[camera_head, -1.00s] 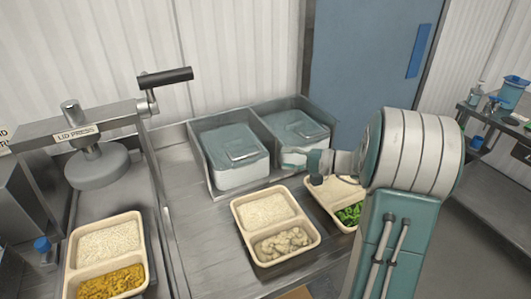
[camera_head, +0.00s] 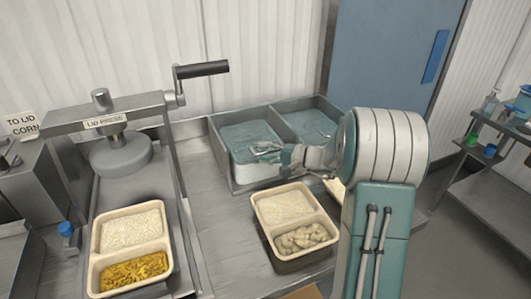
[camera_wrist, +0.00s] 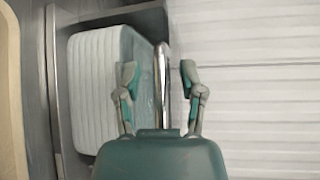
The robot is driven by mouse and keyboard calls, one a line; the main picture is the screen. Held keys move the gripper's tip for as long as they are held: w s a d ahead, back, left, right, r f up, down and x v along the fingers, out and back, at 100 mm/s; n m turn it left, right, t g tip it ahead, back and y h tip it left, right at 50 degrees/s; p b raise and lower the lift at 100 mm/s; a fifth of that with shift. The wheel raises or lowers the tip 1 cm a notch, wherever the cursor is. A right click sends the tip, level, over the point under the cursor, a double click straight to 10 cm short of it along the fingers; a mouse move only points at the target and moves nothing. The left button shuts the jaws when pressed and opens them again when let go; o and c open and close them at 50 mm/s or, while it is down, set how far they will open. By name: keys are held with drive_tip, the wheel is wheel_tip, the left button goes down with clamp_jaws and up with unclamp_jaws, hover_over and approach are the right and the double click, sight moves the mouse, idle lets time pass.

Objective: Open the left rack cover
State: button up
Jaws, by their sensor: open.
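The left rack cover (camera_head: 248,133) is a translucent teal lid lying over a white stack in the left bay of the metal rack; it looks closed. Its metal handle (camera_wrist: 163,85) shows as a shiny upright bar in the wrist view, where the cover (camera_wrist: 137,75) is also seen from the side. My gripper (camera_head: 279,150) is at the front right part of this cover. In the wrist view my gripper (camera_wrist: 159,78) is open, with one finger on each side of the handle and a visible gap to both.
A second teal cover (camera_head: 308,124) closes the right bay, behind my arm. A food tray (camera_head: 284,220) stands in front of the rack, and another tray, mostly hidden, sits behind my arm. A lid press (camera_head: 121,155) with a filled tray (camera_head: 131,245) stands at left.

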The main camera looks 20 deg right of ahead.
drive_tip(key=shift+d, duration=0.15)
drive_tip(key=c, duration=0.4)
drive_tip(key=shift+d, duration=0.35)
clamp_jaws()
drive_tip(key=shift+d+f, duration=0.1)
drive_tip(key=shift+d, duration=0.25)
drive_tip(key=shift+a, duration=0.15)
